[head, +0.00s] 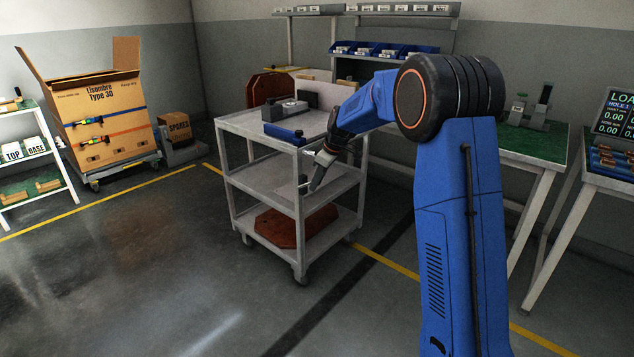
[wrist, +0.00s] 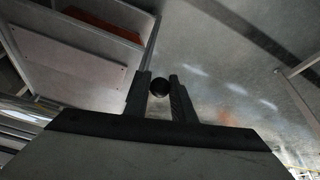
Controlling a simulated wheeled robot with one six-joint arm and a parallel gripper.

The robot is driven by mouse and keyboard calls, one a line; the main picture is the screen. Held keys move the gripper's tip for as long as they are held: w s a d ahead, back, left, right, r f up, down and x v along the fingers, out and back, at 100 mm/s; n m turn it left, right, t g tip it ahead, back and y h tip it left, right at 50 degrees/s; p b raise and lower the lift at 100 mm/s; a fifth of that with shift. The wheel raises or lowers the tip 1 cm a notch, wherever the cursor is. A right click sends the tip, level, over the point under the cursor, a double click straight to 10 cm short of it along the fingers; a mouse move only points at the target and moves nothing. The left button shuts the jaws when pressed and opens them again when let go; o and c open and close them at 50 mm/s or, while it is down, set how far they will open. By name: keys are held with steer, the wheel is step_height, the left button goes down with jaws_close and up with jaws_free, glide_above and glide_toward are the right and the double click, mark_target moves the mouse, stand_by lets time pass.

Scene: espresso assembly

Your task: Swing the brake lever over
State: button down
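The grey cart (head: 262,126) stands mid-picture in the head view. A small lever-like part (head: 302,184) shows at its near corner post, beside my gripper (head: 316,186), which points downward there. In the wrist view a round black knob (wrist: 159,88), apparently the brake lever's end, shows between the two fingers of my gripper (wrist: 160,80). The fingers are a little apart and the knob nearly fills the gap. I cannot tell whether they touch it. The lever's shaft is hidden in the wrist view.
The cart carries a grey device (head: 285,109) and a blue-handled part (head: 283,132) on top, and a reddish-brown board (head: 290,230) on its lowest shelf. A green-topped workbench (head: 540,143) stands right of it. The floor (head: 130,260) in front and left is clear.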

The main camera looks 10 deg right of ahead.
steer(key=shift+s+d+f, duration=0.15)
steer(key=shift+s+f, duration=0.05)
steer(key=shift+f, duration=0.2)
step_height(320, 180, down, 11)
steer(key=t+y, duration=0.2)
steer(key=t, duration=0.1)
steer(key=shift+f, duration=0.2)
stand_by(1.6)
steer(key=shift+w+a+f+t+y, duration=0.2)
steer(key=shift+a+f+t+y, duration=0.05)
steer(key=shift+f+t+y, duration=0.15)
stand_by(0.4)
steer(key=c, duration=1.5)
jaws_free()
